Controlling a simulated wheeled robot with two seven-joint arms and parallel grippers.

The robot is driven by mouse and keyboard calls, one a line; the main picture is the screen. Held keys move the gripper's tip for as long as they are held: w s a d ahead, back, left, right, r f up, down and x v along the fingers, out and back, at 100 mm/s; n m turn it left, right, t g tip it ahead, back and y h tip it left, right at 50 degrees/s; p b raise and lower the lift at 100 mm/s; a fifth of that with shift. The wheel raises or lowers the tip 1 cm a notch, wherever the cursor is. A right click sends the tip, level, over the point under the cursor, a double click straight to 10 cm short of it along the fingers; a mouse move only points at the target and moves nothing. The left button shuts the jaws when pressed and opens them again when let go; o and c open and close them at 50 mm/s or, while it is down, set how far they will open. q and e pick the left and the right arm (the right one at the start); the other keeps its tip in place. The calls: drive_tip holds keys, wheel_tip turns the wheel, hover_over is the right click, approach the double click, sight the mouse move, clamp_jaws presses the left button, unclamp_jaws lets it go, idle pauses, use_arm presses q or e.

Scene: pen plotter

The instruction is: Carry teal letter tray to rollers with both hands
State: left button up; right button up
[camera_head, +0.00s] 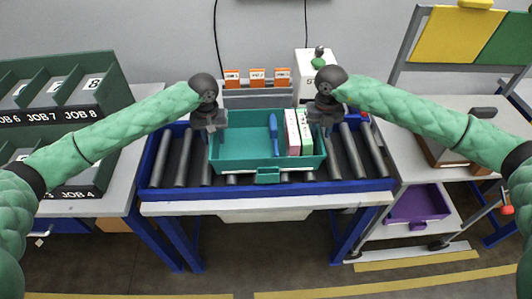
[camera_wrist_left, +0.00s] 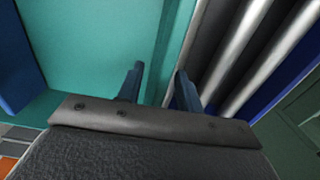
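The teal letter tray (camera_head: 240,149) sits on the roller conveyor, its front handle facing me. It holds a blue item (camera_head: 273,134) and pink and green boxes (camera_head: 299,134) at its right side. My left gripper (camera_head: 212,126) is at the tray's left wall. In the left wrist view my left gripper (camera_wrist_left: 160,84) has its two fingers apart, one on each side of the teal tray wall (camera_wrist_left: 172,45), with a visible gap. My right gripper (camera_head: 321,123) is at the tray's right wall; its fingertips are too small and dark to read.
The rollers (camera_head: 183,158) lie bare left and right of the tray inside a blue frame (camera_head: 270,190). A green job sorter (camera_head: 80,100) stands on the left table. A white box (camera_head: 310,62) and orange labels (camera_head: 257,77) are behind. A purple bin (camera_head: 418,207) is at lower right.

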use_arm(q)
drive_tip(key=shift+r, duration=0.15)
wheel_tip(320, 180, up, 8)
drive_tip(key=shift+f, duration=0.2)
use_arm(e)
wheel_tip(320, 180, up, 12)
idle(0.8)
drive_tip(key=shift+f, duration=0.1)
idle(0.4)
